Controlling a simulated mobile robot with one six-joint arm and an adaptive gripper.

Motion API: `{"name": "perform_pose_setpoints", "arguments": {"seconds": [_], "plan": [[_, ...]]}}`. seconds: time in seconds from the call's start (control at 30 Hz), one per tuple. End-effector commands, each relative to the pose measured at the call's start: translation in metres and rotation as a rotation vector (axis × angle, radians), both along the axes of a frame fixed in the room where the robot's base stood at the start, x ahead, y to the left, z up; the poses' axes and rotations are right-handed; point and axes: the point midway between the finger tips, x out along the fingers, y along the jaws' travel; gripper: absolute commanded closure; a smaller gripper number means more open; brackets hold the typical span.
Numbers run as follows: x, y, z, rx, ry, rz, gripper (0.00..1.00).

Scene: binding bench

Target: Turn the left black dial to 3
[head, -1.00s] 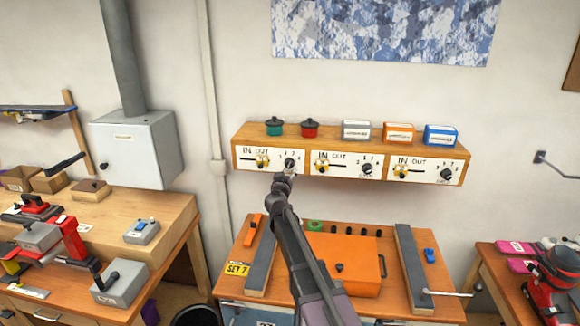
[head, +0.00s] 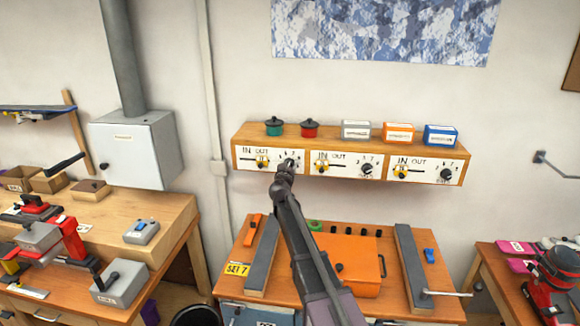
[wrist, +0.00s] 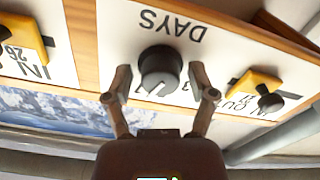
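The left black dial (head: 290,162) is on the left white panel of the wall shelf, partly covered by my gripper in the head view. In the wrist view the black dial (wrist: 160,68) sits between my two fingers, with the panel upside down. A pale pointer line shows on its lower side, slanting down to the left. A numeral that looks like 3 is just right of it; other numerals are partly hidden. My gripper (wrist: 160,80) is open, one finger on each side of the dial, with gaps visible; it also shows in the head view (head: 285,174).
A yellow slider (wrist: 262,90) is close beside my right-hand finger in the wrist view. The middle panel's yellow slider (wrist: 24,40) is farther left. Middle (head: 366,171) and right (head: 447,174) dials share the shelf. An orange case (head: 348,262) lies on the bench below.

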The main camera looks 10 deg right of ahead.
Motion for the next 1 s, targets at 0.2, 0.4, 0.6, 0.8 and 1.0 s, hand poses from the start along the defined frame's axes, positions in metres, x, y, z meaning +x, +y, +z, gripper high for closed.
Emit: {"name": "perform_pose_setpoints", "arguments": {"seconds": [0.2, 0.4, 0.6, 0.8, 1.0], "plan": [[0.000, 0.000, 0.000, 0.000, 0.000, 0.000, 1.00], [0.000, -0.001, 0.000, -0.004, 0.002, -0.002, 1.00], [0.000, 0.000, 0.000, -0.036, 0.012, -0.002, 1.00], [0.000, 0.001, 0.000, -0.118, 0.039, -0.001, 1.00], [0.000, 0.001, 0.000, -0.256, 0.084, -0.001, 1.00]]}}
